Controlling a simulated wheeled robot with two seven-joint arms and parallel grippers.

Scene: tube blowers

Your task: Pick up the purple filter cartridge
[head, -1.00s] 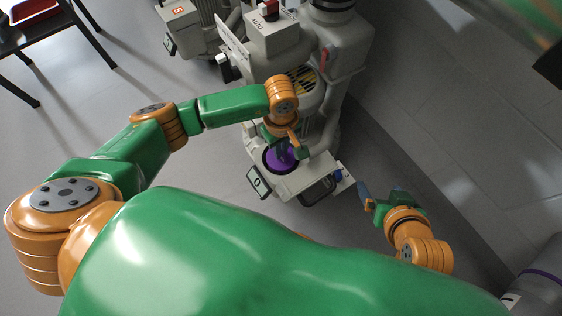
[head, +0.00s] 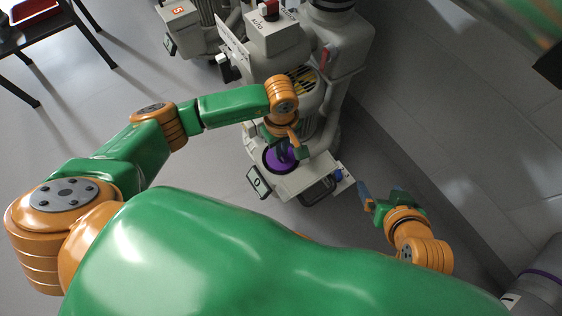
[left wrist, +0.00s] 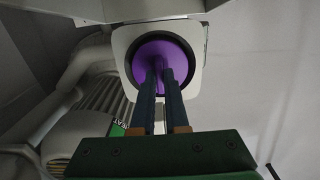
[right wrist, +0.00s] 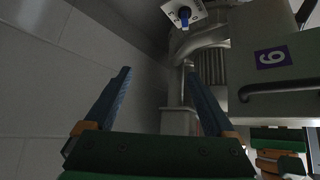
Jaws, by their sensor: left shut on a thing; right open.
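The purple filter cartridge (head: 272,163) sits in a round dark-rimmed opening on the white machine (head: 312,182). In the left wrist view its round purple face (left wrist: 150,52) fills most of the opening. My left gripper (head: 285,153) is over the cartridge. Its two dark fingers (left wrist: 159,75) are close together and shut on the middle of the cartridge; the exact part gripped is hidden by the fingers. My right gripper (head: 382,191) is open and empty, to the right of the machine. Its fingers are wide apart in the right wrist view (right wrist: 158,75).
The machine's upper body with an AUTO switch box (head: 270,35) stands behind my left gripper. A blue knob (right wrist: 184,14) shows in the right wrist view. A grey wall (head: 450,130) runs along the right. Another machine (head: 190,35) and a dark table (head: 45,40) stand at upper left.

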